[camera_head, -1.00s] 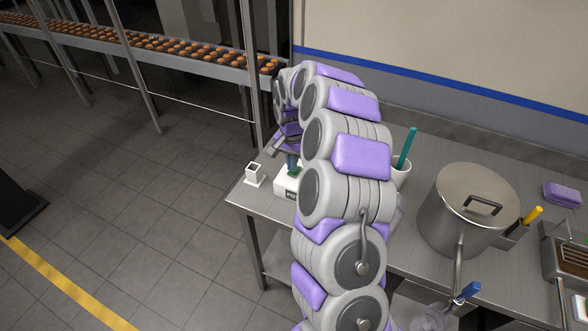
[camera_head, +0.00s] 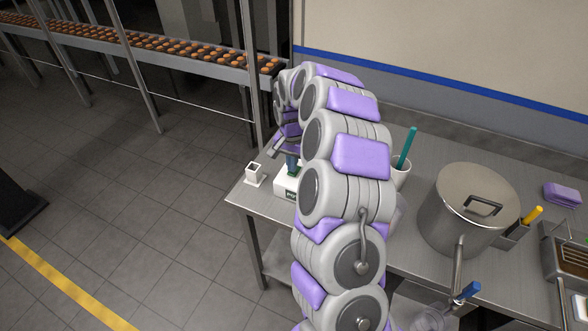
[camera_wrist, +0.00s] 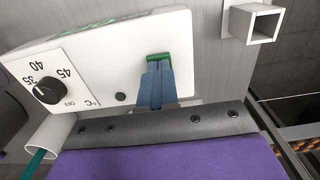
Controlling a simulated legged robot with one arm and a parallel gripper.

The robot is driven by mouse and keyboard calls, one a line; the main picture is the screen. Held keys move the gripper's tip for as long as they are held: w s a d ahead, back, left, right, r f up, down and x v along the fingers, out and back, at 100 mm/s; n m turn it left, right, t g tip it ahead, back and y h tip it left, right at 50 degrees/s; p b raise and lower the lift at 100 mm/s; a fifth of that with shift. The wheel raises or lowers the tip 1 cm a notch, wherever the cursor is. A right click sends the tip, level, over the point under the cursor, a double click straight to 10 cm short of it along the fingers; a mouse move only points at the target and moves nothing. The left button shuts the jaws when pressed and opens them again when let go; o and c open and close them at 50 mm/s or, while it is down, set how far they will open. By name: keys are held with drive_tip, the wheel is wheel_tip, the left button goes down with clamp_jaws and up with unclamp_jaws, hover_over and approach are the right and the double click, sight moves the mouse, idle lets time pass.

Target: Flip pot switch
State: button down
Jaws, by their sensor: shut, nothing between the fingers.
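The pot's white control box (camera_wrist: 110,60) fills much of the wrist view, with a black dial (camera_wrist: 47,90) marked 35, 40, 45 and OFF. A green switch (camera_wrist: 158,58) sits on the box to the right of the dial. My gripper (camera_wrist: 155,75) is shut and empty, its blue fingertips at the lower edge of the green switch; I cannot tell if they touch it. In the head view the white box (camera_head: 286,186) is partly hidden behind my arm, and the blue fingers of my gripper (camera_head: 292,164) are over it.
A small white square holder (camera_head: 254,175) stands at the table's left corner. A white cup (camera_head: 400,172) with a teal handle stands behind my arm. A lidded steel pot (camera_head: 440,215) stands to the right on the steel table (camera_head: 405,260).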

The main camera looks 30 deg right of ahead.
drive_tip(key=shift+f, duration=0.7)
idle(0.4)
drive_tip(key=shift+r, duration=0.45)
drive_tip(key=shift+r+p, duration=1.1)
drive_tip(key=shift+r, duration=1.95)
